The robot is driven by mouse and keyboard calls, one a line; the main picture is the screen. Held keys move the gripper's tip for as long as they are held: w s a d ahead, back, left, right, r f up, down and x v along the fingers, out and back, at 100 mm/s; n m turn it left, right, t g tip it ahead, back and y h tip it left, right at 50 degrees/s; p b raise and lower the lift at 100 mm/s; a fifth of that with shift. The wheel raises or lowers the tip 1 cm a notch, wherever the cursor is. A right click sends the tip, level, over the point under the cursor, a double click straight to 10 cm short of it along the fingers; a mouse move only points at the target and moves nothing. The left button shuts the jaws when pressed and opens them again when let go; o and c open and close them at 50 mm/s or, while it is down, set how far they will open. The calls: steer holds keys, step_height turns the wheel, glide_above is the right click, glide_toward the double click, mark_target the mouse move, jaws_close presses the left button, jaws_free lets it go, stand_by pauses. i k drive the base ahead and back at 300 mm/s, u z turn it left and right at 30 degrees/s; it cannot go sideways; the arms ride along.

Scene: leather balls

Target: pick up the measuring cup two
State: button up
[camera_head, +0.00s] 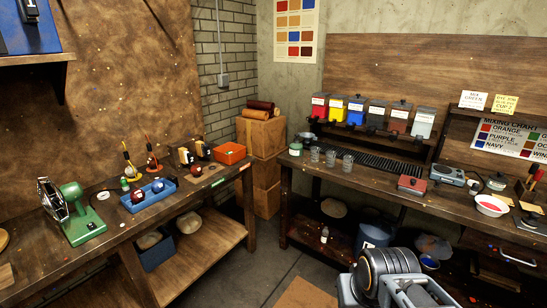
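Several small clear cups stand in a row on the right-hand bench, near its left end: a left cup (314,154), a middle cup (330,158) and a right cup (347,164). They look upright and slightly apart. I cannot read any marking that tells which one is measuring cup two. Part of my own arm, grey with a black ribbed joint, shows at the bottom right, well in front of and below the bench. My gripper's fingers cannot be made out.
Beside the cups are a green-labelled jar (296,149) and a dark slotted rack (375,160). Coloured dispensers (355,111) stand behind. A red-topped box (412,185) and white bowl (491,206) lie rightward. The floor (270,265) between the benches is mostly clear.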

mark_target(330, 156)
steer(key=u, duration=0.65)
steer(key=i, duration=0.9)
steer(key=u, duration=0.4)
steer(key=i, duration=1.2)
steer(key=z, duration=0.6)
steer(key=i, duration=0.75)
steer(key=z, duration=1.3)
steer(key=i, duration=0.5)
steer(key=z, duration=0.55)
